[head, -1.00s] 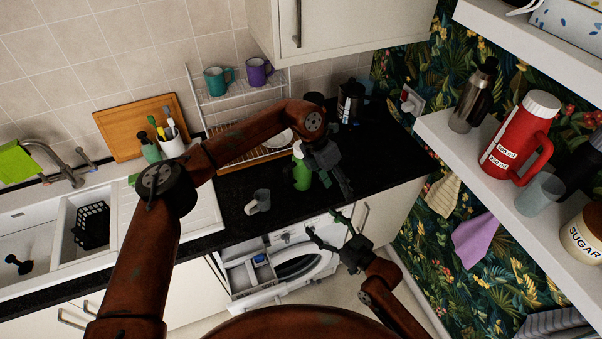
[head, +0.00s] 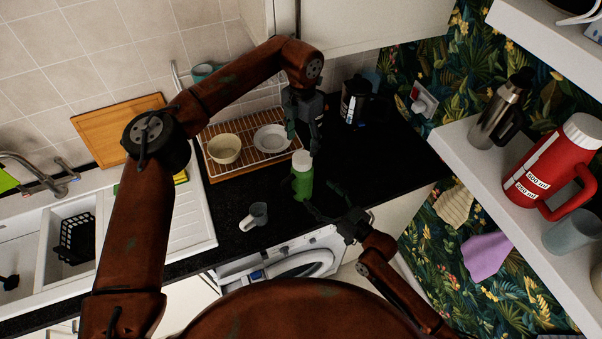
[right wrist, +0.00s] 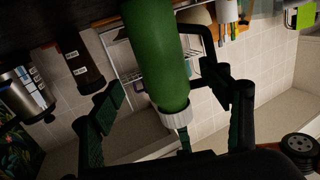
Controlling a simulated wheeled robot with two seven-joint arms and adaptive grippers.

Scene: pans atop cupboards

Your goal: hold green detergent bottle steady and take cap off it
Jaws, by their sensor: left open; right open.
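The green detergent bottle (head: 302,185) stands upright on the black counter, near its front edge. Its white cap (head: 302,160) is on top. My left gripper (head: 303,138) is open and points down just above and behind the cap, apparently not touching it. My right gripper (head: 322,197) is open, low at the bottle's right, with one finger in front and one behind. In the right wrist view the bottle (right wrist: 157,55) appears upside down between the spread fingers, with the cap (right wrist: 176,117) lowest. Whether any finger touches the bottle cannot be told.
A dish rack (head: 250,165) holding a bowl (head: 225,149) and plate (head: 271,138) is behind. A dark coffee maker (head: 355,100) stands behind right. A shelf (head: 450,140) juts out at right. Counter right of the bottle is clear.

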